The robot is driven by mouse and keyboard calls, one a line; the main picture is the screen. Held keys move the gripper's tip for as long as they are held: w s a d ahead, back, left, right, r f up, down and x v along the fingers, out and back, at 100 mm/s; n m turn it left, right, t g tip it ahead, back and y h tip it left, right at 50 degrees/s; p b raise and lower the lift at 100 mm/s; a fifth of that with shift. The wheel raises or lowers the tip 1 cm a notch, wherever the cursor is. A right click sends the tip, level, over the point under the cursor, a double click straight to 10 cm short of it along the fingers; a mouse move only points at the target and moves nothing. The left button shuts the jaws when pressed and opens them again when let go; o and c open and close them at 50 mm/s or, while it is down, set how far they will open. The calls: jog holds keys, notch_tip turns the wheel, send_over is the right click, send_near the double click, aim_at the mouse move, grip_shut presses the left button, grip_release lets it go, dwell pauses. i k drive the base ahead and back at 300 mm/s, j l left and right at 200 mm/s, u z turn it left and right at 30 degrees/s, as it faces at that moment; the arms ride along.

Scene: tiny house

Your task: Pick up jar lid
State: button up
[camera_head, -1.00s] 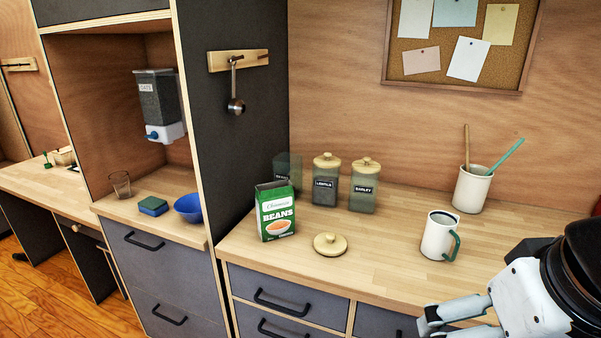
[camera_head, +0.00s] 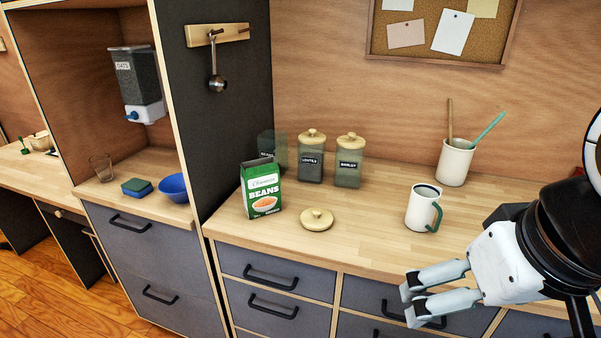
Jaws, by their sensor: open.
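The jar lid (camera_head: 316,220) is a round, pale wooden disc with a knob. It lies on the counter (camera_head: 350,246) near the front edge, just right of the green beans box (camera_head: 262,190). My gripper (camera_head: 408,302) is at the lower right, in front of the drawers in the picture, to the right of the lid and lower in the picture. Its two fingers point left and are apart, with nothing between them. An open glass jar (camera_head: 268,147) without a lid stands partly hidden behind the beans box.
Lidded lentils (camera_head: 311,166) and barley (camera_head: 349,170) jars stand behind the lid. A white mug (camera_head: 421,210) with a green handle stands to its right, and a utensil crock (camera_head: 454,163) behind that. The counter between lid and mug is clear. A dark partition (camera_head: 222,110) rises at left.

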aim_at(314, 219)
jog(key=i+j+z, duration=0.6)
jog(key=i+j, duration=0.15)
jog(key=j, duration=0.2)
